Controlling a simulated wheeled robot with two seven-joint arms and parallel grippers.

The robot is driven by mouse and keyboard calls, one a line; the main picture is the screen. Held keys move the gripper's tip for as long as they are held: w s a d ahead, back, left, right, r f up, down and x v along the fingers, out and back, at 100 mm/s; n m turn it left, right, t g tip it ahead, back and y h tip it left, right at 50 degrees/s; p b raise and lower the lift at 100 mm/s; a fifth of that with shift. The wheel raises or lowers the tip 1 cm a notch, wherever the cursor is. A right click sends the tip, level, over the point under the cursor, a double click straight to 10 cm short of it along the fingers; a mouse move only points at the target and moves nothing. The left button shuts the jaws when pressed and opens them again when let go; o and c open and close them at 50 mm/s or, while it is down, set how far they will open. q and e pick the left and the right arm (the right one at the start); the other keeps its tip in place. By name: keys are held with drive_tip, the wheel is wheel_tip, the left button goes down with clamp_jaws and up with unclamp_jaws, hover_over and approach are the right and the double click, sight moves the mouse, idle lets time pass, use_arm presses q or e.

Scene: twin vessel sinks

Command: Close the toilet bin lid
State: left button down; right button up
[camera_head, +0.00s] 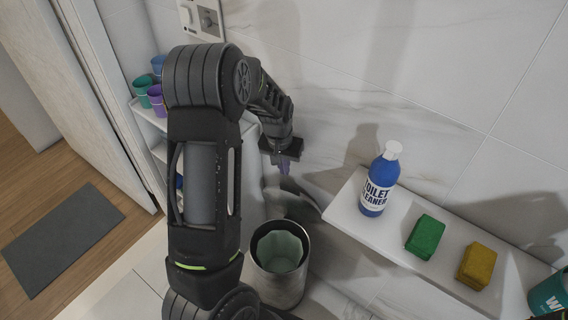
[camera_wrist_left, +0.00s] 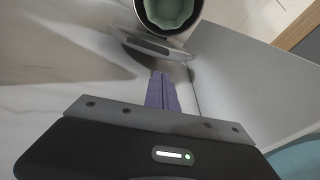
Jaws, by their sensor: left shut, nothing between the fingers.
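The toilet bin (camera_head: 279,286) is a metal cylinder with a pale green liner, standing on the floor beside my left arm. Its mouth is open. Its lid (camera_head: 298,207) is raised at the wall side of the bin, partly hidden by my arm. My left gripper (camera_head: 285,168) has purple fingers, shut and empty, above the raised lid near the wall. In the left wrist view, the fingers (camera_wrist_left: 162,91) point toward the lid (camera_wrist_left: 150,43), with the bin's mouth (camera_wrist_left: 169,12) beyond it. I cannot tell whether the fingertips touch the lid. My right gripper is not in view.
A white shelf (camera_head: 334,208) on the right holds a blue toilet cleaner bottle (camera_head: 377,180), a green sponge (camera_head: 425,237), a yellow sponge (camera_head: 477,266) and a teal container (camera_head: 550,294). Cups (camera_head: 156,97) stand on a white cabinet at left. A grey mat (camera_head: 62,238) lies on the floor.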

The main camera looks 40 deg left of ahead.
sight(293, 200)
use_arm(q)
drive_tip(key=f, duration=0.4)
drive_tip(key=w+f, duration=0.1)
drive_tip(key=f, duration=0.1)
drive_tip(key=shift+f, duration=0.3)
